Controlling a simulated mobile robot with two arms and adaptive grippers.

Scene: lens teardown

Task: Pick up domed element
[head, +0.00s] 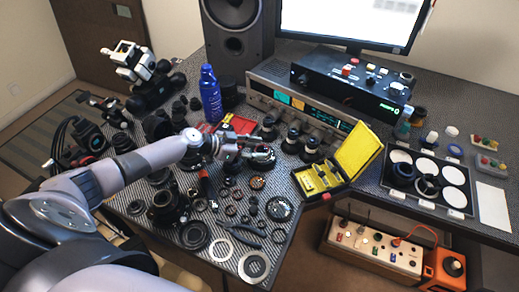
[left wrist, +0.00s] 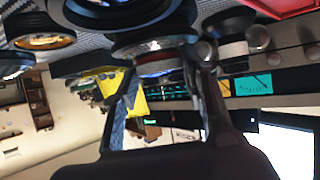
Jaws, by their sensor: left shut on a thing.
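My left gripper (head: 250,151) reaches in from the left over the crowded bench, among the dark lens parts. In the left wrist view its two fingers (left wrist: 165,68) stand on either side of a round, shiny glass element with a dark rim (left wrist: 155,47), and they are shut on it. In the head view a dark round part with a reddish edge (head: 263,155) shows at the fingertips. The fingers partly hide the held piece, and I cannot tell its full shape. My right gripper is not in view.
Many lens rings and barrels crowd the bench, including a flat pale ring (head: 255,267) at the front edge. A blue bottle (head: 211,95) stands behind the gripper. An open yellow case (head: 357,150) lies to the right. A white-disc tray (head: 400,190) sits farther right.

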